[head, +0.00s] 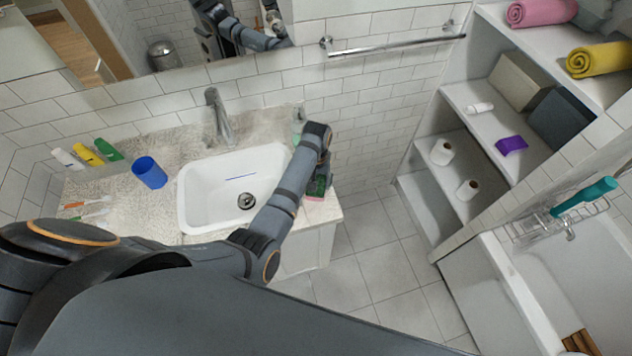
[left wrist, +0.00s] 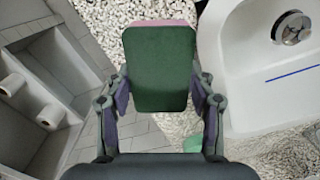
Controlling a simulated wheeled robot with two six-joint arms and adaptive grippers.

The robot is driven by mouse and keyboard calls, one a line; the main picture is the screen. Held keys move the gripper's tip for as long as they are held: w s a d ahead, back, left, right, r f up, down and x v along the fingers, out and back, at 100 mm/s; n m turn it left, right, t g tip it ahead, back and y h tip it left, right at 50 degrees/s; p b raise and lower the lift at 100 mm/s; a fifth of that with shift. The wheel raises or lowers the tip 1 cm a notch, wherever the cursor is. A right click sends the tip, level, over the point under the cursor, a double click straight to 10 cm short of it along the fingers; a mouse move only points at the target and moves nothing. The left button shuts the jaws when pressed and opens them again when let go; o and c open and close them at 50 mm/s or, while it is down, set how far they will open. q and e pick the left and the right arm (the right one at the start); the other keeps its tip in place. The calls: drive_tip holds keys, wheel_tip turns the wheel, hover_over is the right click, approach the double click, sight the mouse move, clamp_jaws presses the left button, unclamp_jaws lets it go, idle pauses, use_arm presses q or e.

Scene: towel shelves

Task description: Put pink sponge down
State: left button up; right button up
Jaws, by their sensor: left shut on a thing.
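The pink sponge (head: 315,189) has a dark green face and a pink edge. In the left wrist view the sponge (left wrist: 158,75) stands between my fingers, green face toward the camera. My left gripper (left wrist: 158,90) is shut on its two sides. In the head view my left gripper (head: 319,172) points down over the countertop strip (head: 328,212) right of the sink. I cannot tell whether the sponge touches the countertop. My right gripper is in neither view.
The white sink (head: 190,205) with a blue toothbrush-like strip (head: 241,177) lies left of the gripper. A pale green thing (left wrist: 193,144) lies near the gripper. Shelves (head: 455,95) stand right.

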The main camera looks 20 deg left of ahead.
use_arm(q)
drive_tip(key=o, duration=0.8)
drive_tip(key=shift+w+f, duration=0.1)
drive_tip(key=shift+f, duration=0.1)
drive_tip(key=shift+o, duration=1.7)
drive_tip(key=shift+r, duration=0.3)
wheel_tip(320, 180, up, 12)
drive_tip(key=b, duration=0.1)
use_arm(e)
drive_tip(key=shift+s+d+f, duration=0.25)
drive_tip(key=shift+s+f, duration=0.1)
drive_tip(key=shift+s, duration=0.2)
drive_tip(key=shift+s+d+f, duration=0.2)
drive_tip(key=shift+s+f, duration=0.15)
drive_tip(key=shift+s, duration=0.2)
use_arm(q)
drive_tip(key=shift+f, duration=0.1)
